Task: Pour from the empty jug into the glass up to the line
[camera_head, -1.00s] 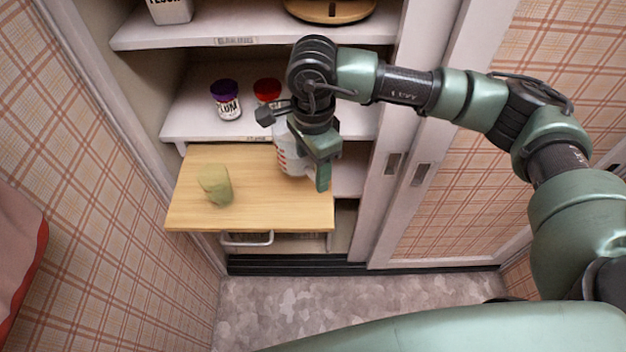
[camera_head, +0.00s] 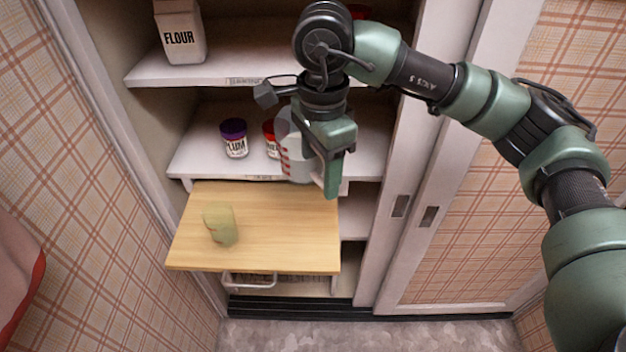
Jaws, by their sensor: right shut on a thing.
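The jug (camera_head: 293,152) is pale and see-through with red marks on its side. My right gripper (camera_head: 328,178) is shut on it, and its fingers and wrist hide the jug's right part. The jug looks upright, above the back right of the wooden board. The glass (camera_head: 220,224) is greenish and stands on the left part of the pull-out wooden board (camera_head: 285,245). A line on the glass cannot be made out. The jug is to the right of and behind the glass, apart from it. My left gripper is not in view.
A plum jar (camera_head: 234,139) and a red-lidded jar (camera_head: 270,140) stand on the shelf behind the board. A flour box (camera_head: 180,32) is on the upper shelf. A wire basket (camera_head: 250,281) is below the board. Door frames stand close on the right.

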